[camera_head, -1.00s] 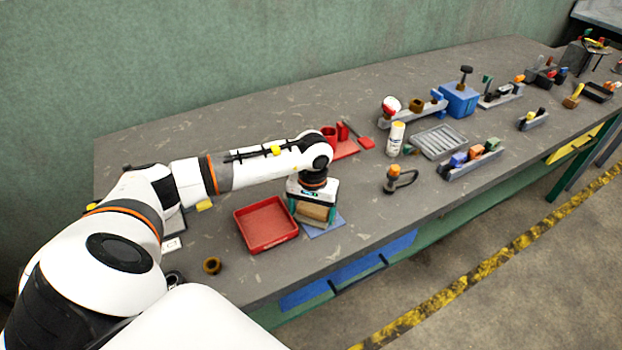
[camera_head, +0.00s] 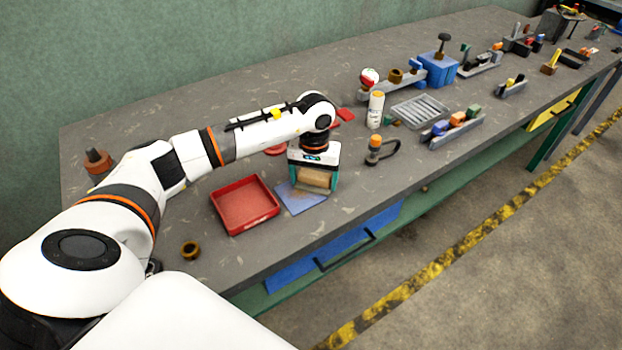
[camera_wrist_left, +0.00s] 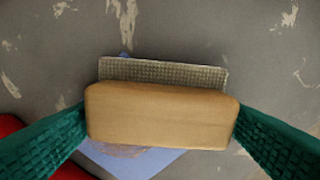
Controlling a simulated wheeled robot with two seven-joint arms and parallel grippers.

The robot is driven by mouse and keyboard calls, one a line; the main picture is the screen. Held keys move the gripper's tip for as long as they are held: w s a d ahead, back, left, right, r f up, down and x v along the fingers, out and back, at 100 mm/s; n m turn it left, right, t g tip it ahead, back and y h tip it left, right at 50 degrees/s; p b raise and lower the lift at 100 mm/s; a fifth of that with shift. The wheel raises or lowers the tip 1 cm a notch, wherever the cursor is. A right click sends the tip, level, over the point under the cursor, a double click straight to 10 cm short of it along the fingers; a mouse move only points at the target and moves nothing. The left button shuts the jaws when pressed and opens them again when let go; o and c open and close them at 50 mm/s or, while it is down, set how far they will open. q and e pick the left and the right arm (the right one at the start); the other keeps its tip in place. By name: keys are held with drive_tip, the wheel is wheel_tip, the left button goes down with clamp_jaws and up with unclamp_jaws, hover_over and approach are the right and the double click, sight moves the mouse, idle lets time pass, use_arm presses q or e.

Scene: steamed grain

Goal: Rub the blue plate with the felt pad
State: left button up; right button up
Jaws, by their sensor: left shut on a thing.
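My left gripper (camera_head: 312,182) is shut on the felt pad (camera_wrist_left: 160,115), a tan block with a grey textured layer along one side. The green fingers grip its two ends in the left wrist view. The blue plate (camera_head: 296,202) is a thin flat square on the bench, and it also shows in part below the pad in the left wrist view (camera_wrist_left: 165,162). The pad is over the plate's right and rear part; I cannot tell whether it touches. A brownish smudge shows on the plate beside the pad. The right gripper is not in view.
A red tray (camera_head: 246,228) stands just left of the plate. An orange-topped bottle (camera_head: 374,150) with a dark loop is to the right. A brown ring (camera_head: 190,250) lies near the front edge. A white canister (camera_head: 376,110) stands farther back.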

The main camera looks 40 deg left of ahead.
sight(299, 194)
use_arm(q)
drive_tip(key=shift+s+a+f, duration=0.1)
drive_tip(key=shift+s+a, duration=0.1)
drive_tip(key=shift+s, duration=0.25)
drive_tip(key=shift+s+a+f, duration=0.1)
drive_tip(key=shift+s+a, duration=0.05)
drive_tip(key=shift+s, duration=0.3)
drive_tip(key=shift+s+a+f, duration=0.1)
drive_tip(key=shift+s+a, duration=0.1)
drive_tip(key=shift+s, duration=0.35)
drive_tip(key=shift+s+a, duration=0.2)
drive_tip(key=shift+s, duration=0.35)
